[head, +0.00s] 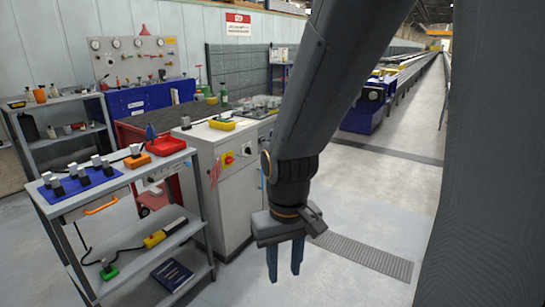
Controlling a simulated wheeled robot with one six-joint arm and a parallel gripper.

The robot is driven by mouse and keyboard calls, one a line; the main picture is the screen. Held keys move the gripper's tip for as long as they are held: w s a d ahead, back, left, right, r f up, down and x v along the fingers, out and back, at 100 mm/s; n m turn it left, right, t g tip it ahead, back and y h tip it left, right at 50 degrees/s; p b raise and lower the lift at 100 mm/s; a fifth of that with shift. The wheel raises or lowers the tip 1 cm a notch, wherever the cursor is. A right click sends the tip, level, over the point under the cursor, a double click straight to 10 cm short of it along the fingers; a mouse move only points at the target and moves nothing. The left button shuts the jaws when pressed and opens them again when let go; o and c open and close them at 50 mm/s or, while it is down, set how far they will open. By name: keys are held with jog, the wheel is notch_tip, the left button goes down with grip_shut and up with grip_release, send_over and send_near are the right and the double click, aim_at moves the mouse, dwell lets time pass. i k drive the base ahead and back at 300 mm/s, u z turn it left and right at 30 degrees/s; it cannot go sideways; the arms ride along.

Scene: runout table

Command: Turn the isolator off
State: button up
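The isolator is probably the red rotary switch on a yellow plate (228,158), on the front of the grey cabinet (232,205). It is small in the head view, and I cannot tell which way its handle is turned. My gripper (284,275) hangs in front and to the right of the cabinet, lower than the switch, with its fingers pointing down. The two fingers are apart with nothing visible between them. The gripper is clear of the switch.
A grey shelf cart (100,186) with a blue tray, a red bin (166,146) and cables stands left of the cabinet. A yellow tray (222,124) sits on the cabinet top. Open floor (345,260) with a grating lies to the right.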

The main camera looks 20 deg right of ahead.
aim_at(228, 159)
jog(key=z, duration=0.35)
jog(key=i, duration=1.15)
jog(key=u, duration=0.3)
